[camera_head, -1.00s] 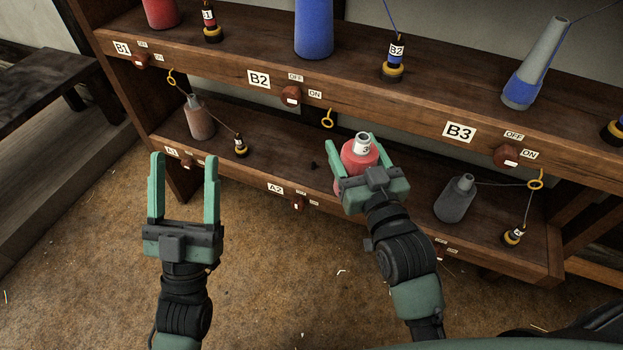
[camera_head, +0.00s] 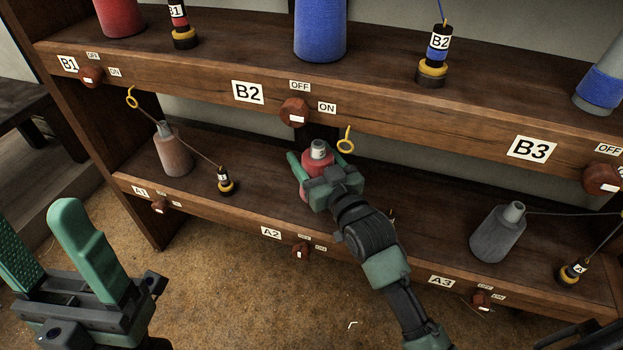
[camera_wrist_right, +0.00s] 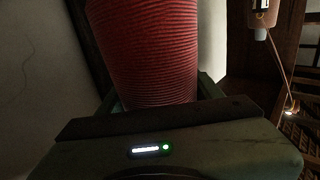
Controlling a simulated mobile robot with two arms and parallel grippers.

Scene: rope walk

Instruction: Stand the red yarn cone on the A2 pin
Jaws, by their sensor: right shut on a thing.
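The red yarn cone (camera_head: 318,155) is held in my right gripper (camera_head: 312,168) over the lower shelf, behind the A2 label (camera_head: 271,232). The gripper is shut on it. The cone looks roughly upright, with its pale top showing. In the right wrist view the red wound yarn (camera_wrist_right: 145,50) fills the middle between the fingers. The A2 pin is hidden behind the cone and gripper, so I cannot tell whether the cone touches it. My left gripper (camera_head: 60,255) is open and empty at the lower left, in front of the shelf.
A brownish cone (camera_head: 173,152) stands at A1 with a small bobbin (camera_head: 225,182) beside it. A grey cone (camera_head: 498,233) stands near A3 (camera_head: 441,281). The upper shelf holds a blue cone (camera_head: 320,30).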

